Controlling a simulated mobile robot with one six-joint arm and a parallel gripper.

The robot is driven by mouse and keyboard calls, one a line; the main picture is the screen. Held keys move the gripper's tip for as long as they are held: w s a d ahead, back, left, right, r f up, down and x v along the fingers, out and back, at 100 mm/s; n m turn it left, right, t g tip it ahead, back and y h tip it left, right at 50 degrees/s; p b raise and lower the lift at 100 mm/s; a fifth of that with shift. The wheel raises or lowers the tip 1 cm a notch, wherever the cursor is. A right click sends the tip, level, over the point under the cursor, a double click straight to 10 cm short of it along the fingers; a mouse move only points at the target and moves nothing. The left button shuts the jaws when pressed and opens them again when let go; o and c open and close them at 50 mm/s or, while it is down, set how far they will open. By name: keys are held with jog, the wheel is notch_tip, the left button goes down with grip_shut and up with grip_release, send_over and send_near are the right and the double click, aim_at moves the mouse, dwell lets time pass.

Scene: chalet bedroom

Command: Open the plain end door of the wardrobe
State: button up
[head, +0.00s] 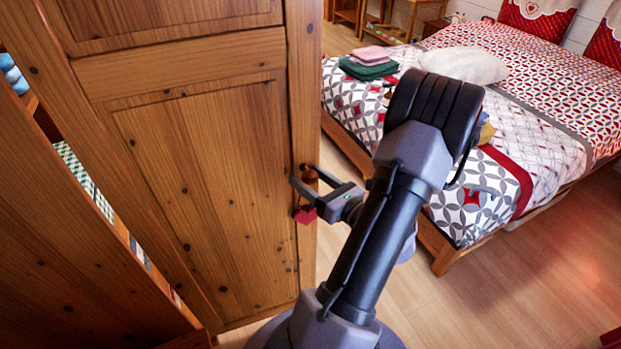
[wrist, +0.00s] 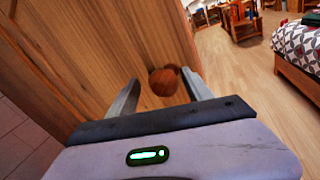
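The wooden wardrobe door (head: 200,170) fills the left-middle of the head view, with a plain knotty panel. Its round wooden knob (head: 309,173) is near the right edge, and a small red heart (head: 305,215) hangs just below. The knob also shows in the wrist view (wrist: 164,82). My gripper (head: 313,182) is at the knob with its fingers apart, one on each side. In the wrist view my gripper (wrist: 160,90) shows a gap between the left finger and the knob; contact on the right is unclear. Folded items (head: 85,180) show through a gap left of the door.
Another dark wooden panel (head: 70,260) stands at the lower left. A bed (head: 440,255) with patterned covers is to the right, holding folded towels (head: 369,68) and a pillow (head: 464,64). Wooden floor (head: 500,275) is clear between the bed and my arm.

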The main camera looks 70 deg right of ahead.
jog(key=shift+s, duration=0.1)
jog(key=p+v, duration=0.3)
jog(key=v, duration=1.4)
jog(key=shift+p, duration=0.3)
jog(key=shift+s, duration=0.1)
